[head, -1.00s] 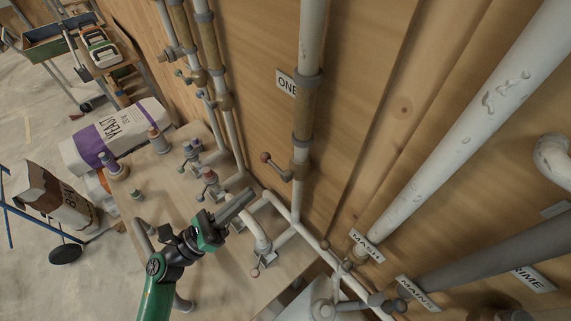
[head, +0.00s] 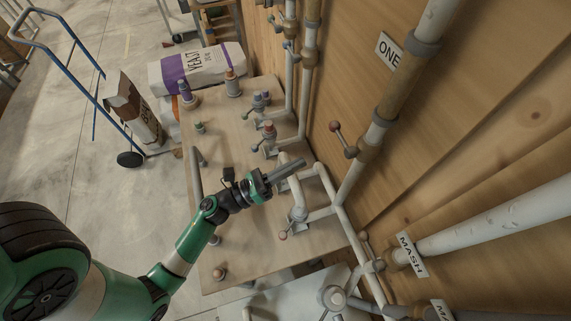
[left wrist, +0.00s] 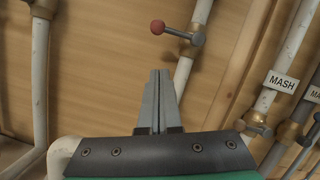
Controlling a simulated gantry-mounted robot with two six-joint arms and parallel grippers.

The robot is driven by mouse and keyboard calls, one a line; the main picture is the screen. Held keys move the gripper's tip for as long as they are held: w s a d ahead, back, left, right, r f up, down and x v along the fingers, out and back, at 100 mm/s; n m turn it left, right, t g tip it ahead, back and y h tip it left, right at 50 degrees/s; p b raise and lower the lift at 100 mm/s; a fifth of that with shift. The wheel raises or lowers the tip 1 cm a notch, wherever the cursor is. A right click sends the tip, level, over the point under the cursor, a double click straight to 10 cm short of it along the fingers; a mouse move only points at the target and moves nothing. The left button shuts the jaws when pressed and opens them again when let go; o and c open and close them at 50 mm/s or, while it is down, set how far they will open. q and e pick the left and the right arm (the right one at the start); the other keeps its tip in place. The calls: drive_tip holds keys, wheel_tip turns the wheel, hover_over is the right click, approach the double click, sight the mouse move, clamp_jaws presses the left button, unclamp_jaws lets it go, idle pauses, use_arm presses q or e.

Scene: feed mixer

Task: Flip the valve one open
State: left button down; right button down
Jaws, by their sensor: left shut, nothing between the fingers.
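Valve one is a lever with a red ball knob (head: 335,126) on the pale vertical pipe beside the sign "ONE" (head: 389,52). In the head view the lever sticks out to the left of its brass fitting (head: 372,137). The red knob also shows in the left wrist view (left wrist: 157,27), above and ahead of my fingertips, with the lever running right to the pipe. My left gripper (head: 300,164) is shut and empty, apart from the lever, to its lower left and over the wooden table. It also shows in the left wrist view (left wrist: 160,73). My right gripper is not in view.
White pipes run along the table's (head: 222,258) wall side. Small valves with coloured knobs (head: 269,129) stand behind my left gripper. A yeast sack (head: 200,67) lies at the far end. The "MASH" sign (head: 411,255) and pipe are at lower right.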

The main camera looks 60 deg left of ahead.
sight(342, 140)
use_arm(q)
drive_tip(key=w+r+p, duration=0.3)
drive_tip(key=w+r, duration=0.1)
drive_tip(key=w, duration=0.3)
drive_tip(key=shift+a+r, duration=0.3)
drive_tip(key=shift+r, duration=0.1)
drive_tip(key=shift+r+m, duration=0.1)
drive_tip(key=shift+m, duration=0.2)
